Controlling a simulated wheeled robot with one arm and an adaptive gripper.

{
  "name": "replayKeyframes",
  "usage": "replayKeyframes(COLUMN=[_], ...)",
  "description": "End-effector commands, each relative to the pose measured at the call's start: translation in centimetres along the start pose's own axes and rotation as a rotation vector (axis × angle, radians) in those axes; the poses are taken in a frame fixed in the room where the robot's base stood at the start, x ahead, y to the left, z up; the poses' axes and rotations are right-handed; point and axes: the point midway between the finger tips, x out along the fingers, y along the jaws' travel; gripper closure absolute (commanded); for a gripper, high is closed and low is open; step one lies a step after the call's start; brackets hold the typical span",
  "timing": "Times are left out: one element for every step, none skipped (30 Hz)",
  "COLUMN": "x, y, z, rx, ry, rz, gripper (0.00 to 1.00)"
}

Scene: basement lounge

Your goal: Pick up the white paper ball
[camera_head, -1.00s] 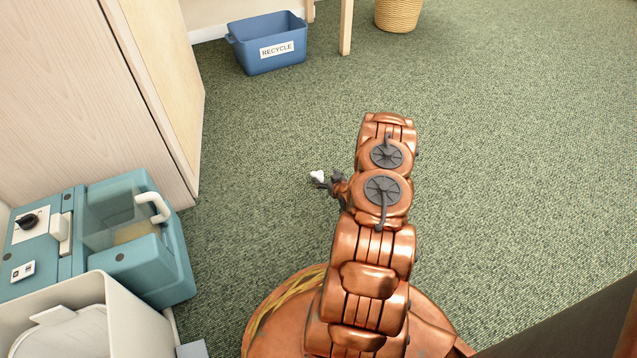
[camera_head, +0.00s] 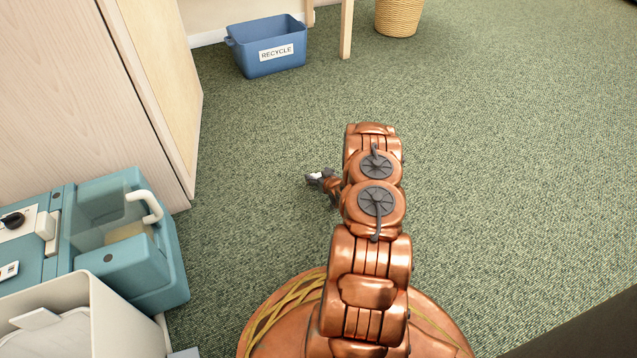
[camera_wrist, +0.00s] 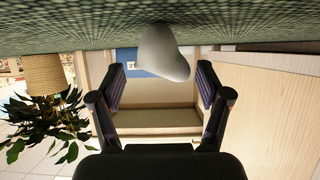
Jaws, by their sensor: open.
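The white paper ball (camera_head: 316,175) lies on the green carpet left of my arm in the head view, partly hidden by my gripper. In the wrist view the ball (camera_wrist: 162,54) is near the top centre, just beyond and between the two fingers, with the carpet along the top edge. My gripper (camera_head: 314,177) is low at the carpet by the ball. In the wrist view my gripper (camera_wrist: 160,82) has its fingers spread wide with a gap between them. I cannot tell whether a finger touches the ball.
A blue RECYCLE bin (camera_head: 267,45) and a woven basket (camera_head: 398,16) stand at the back. A wooden cabinet (camera_head: 95,95) and a teal machine (camera_head: 135,240) are on the left, with a white bin (camera_head: 85,320) in front. The carpet (camera_head: 510,140) on the right is clear.

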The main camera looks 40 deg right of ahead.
Motion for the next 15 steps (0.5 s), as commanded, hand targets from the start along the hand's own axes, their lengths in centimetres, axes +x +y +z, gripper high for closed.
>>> replayKeyframes(x=[0.07,0.05,0.02,0.01,0.01,0.01,0.01,0.01,0.00,0.00,0.00,0.00,0.00,0.00,0.00], y=[0.01,0.02,0.02,0.02,0.01,0.02,0.02,0.02,0.02,0.02,0.02,0.03,0.03,0.03,0.03], z=[-0.05,-0.09,-0.10,-0.10,-0.11,-0.11,-0.12,-0.11,-0.11,-0.12,-0.12,-0.12,-0.12,-0.12,-0.12], rx=[0.000,0.000,0.000,0.000,0.000,0.000,0.000,0.000,0.000,0.000,0.000,0.000,0.000,0.000,0.000], ry=[0.000,0.001,0.000,0.000,0.001,0.001,0.001,0.001,0.001,0.001,0.001,0.001,0.001,0.001,0.001], rz=[0.000,0.000,0.000,0.000,0.000,0.000,0.000,0.000,0.000,0.000,0.000,0.000,0.000,0.000,0.000], gripper=[0.23,0.23,0.23,0.23,0.23,0.26,0.29,0.32,0.36,0.39,0.42,0.46,0.49,0.53,0.57])
